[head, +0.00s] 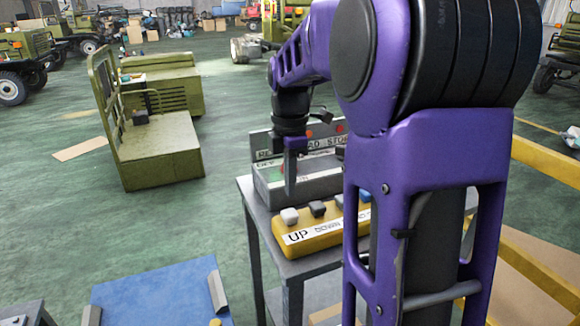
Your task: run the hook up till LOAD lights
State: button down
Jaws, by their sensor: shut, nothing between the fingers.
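A yellow control box (322,236) lies on a grey stand (290,268). It carries a white button (290,215) above the label "UP", a black button (318,208) beside it and a blue one partly behind my arm. A grey box (313,186) stands behind it. Its back panel (262,143) has a partly hidden label that includes "STOP", with reddish lamps above; the word LOAD is partly covered, and I cannot tell whether its lamp is lit. My gripper (291,190) is shut and empty, pointing down in front of the grey box, above and behind the white button. No hook is seen.
A blue panel (160,292) lies on the floor at front left. An olive vehicle body part (165,155) stands left of the stand. Yellow rails (545,165) run at the right. Green floor is open between the stand and the olive part. Vehicles line the back.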

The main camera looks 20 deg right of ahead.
aim_at(290, 212)
jog(key=shift+f+b, duration=0.4)
jog(key=shift+f, duration=1.9)
jog(key=shift+f, duration=0.1)
